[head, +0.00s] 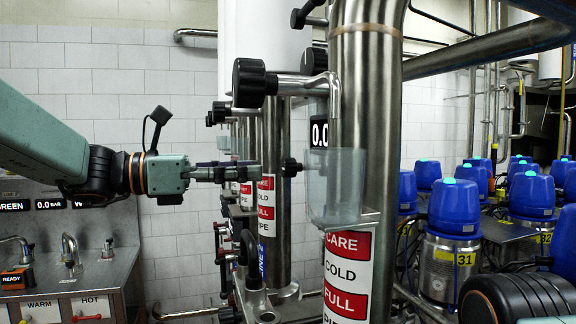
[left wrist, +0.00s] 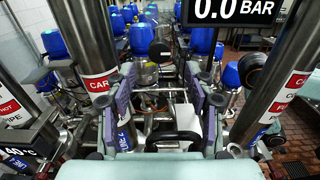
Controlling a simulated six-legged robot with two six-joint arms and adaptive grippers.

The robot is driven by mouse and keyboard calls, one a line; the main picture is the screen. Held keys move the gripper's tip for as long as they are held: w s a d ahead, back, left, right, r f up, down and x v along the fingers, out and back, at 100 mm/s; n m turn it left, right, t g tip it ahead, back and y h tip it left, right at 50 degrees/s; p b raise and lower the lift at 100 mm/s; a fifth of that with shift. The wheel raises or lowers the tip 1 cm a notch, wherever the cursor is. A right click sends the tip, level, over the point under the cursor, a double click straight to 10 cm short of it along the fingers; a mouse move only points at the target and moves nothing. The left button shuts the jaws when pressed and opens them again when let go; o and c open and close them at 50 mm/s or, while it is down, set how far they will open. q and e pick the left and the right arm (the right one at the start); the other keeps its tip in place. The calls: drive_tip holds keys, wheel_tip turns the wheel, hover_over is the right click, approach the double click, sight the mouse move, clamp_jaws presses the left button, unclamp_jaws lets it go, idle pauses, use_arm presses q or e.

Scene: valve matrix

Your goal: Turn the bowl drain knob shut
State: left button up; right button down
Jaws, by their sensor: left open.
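A clear bowl (head: 336,185) hangs on the steel pipe in the middle of the head view. A small black knob (head: 291,167) sticks out from its left side, apparently the bowl drain knob. My left gripper (head: 228,173) points right at about the knob's height, with a visible gap between its fingertips and the knob. In the left wrist view its two fingers (left wrist: 163,101) are apart with nothing held between them. A dark round knob (left wrist: 159,52) shows ahead between them; I cannot tell for sure that it is the same one. My right gripper is out of view.
A large black knob (head: 250,83) sits above the bowl on a steel elbow. Steel pipes (head: 273,130) with red and white labels stand close behind my gripper. A pressure display (left wrist: 234,10) reads 0.0 BAR. Blue-topped units (head: 454,207) fill the right side.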

sight(282, 169)
use_arm(q)
drive_tip(key=shift+w+d+r, duration=0.1)
drive_tip(key=shift+w+d, duration=0.15)
drive_tip(key=shift+d, duration=0.1)
drive_tip(key=x, duration=0.2)
drive_tip(key=p+x, duration=0.1)
drive_tip(key=x, duration=0.1)
drive_tip(key=p+x, duration=0.1)
drive_tip(key=x, duration=0.2)
drive_tip(key=shift+s+d+r, duration=0.1)
drive_tip(key=shift+s+d, duration=0.05)
drive_tip(key=shift+s, duration=0.15)
drive_tip(key=shift+w, duration=0.2)
drive_tip(key=shift+a, duration=0.35)
drive_tip(key=shift+c, duration=0.4)
drive_tip(key=shift+s+d, duration=0.15)
drive_tip(key=shift+d, duration=0.1)
drive_tip(key=c, duration=0.5)
drive_tip(key=shift+w, duration=0.2)
drive_tip(key=c, duration=0.4)
drive_tip(key=shift+f, duration=0.2)
clamp_jaws()
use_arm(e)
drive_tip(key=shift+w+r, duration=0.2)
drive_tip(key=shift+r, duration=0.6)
